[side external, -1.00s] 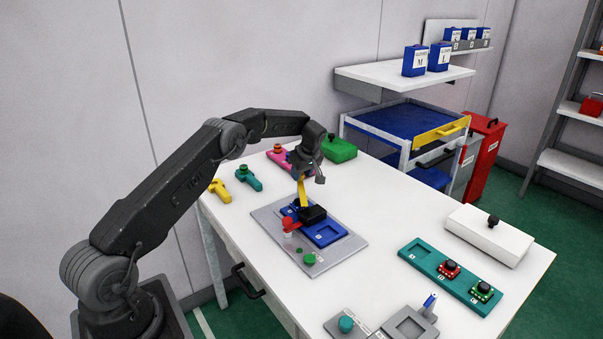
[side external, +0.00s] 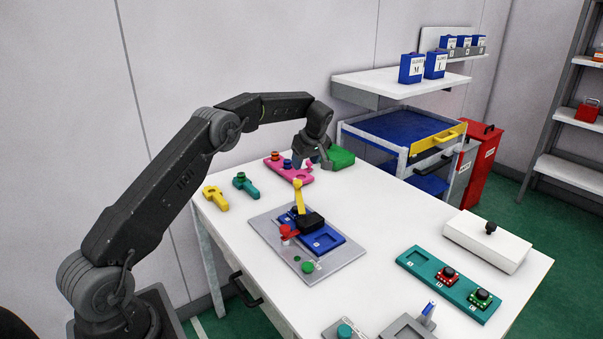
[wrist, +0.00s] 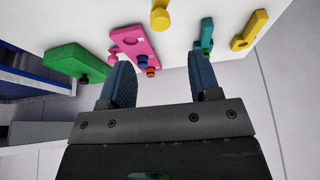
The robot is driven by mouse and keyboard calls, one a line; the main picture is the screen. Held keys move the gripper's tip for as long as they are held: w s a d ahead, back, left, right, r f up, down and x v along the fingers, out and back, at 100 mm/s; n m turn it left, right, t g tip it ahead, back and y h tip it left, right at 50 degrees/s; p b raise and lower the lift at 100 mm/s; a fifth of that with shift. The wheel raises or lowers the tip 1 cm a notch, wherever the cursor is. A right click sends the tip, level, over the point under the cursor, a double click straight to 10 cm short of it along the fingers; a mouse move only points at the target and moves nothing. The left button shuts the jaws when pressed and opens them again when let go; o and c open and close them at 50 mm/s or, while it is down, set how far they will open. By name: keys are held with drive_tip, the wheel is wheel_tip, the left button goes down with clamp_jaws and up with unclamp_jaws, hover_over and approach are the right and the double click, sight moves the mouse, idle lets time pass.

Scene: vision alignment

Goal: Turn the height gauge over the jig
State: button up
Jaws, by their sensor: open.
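The height gauge (side external: 298,197) is a yellow upright arm rising beside a black block (side external: 311,220) on the blue jig (side external: 326,242). Its yellow end (wrist: 160,15) also shows at the top of the wrist view. The jig sits on a grey base plate (side external: 338,262) with a red part (side external: 288,232) and a green knob (side external: 307,267). My gripper (wrist: 160,78) is open and empty, its two blue fingers apart. In the side view it is behind the gauge, near the pink plate and green block, apart from the gauge. Its fingertips are partly hidden there.
A pink plate with knobs (wrist: 138,45), a green block (wrist: 70,62), a teal tool (wrist: 204,38) and a yellow tool (wrist: 250,30) lie along the back edge. A teal button panel (side external: 425,270) and white box (side external: 486,238) stand right. The table between is clear.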

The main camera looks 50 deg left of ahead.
drive_tip(key=shift+v, duration=2.2)
drive_tip(key=s+d+r+m+t+h, duration=0.25)
drive_tip(key=s+d+r+m, duration=0.55)
drive_tip(key=s+d+r, duration=0.65)
drive_tip(key=s+d+f+m+t+h, duration=0.1)
drive_tip(key=s+d+m, duration=0.3)
drive_tip(key=s, duration=0.7)
drive_tip(key=s+d+f+m+t+h, duration=0.1)
drive_tip(key=s+d+f+m+t, duration=0.1)
drive_tip(key=s+d+f+m, duration=0.2)
drive_tip(key=s+d+m, duration=0.1)
drive_tip(key=s+d, duration=0.2)
drive_tip(key=s, duration=0.5)
drive_tip(key=shift+d+f+m, duration=0.2)
drive_tip(key=shift+d+m, duration=0.1)
drive_tip(key=shift+d, duration=0.1)
drive_tip(key=shift+w, duration=0.1)
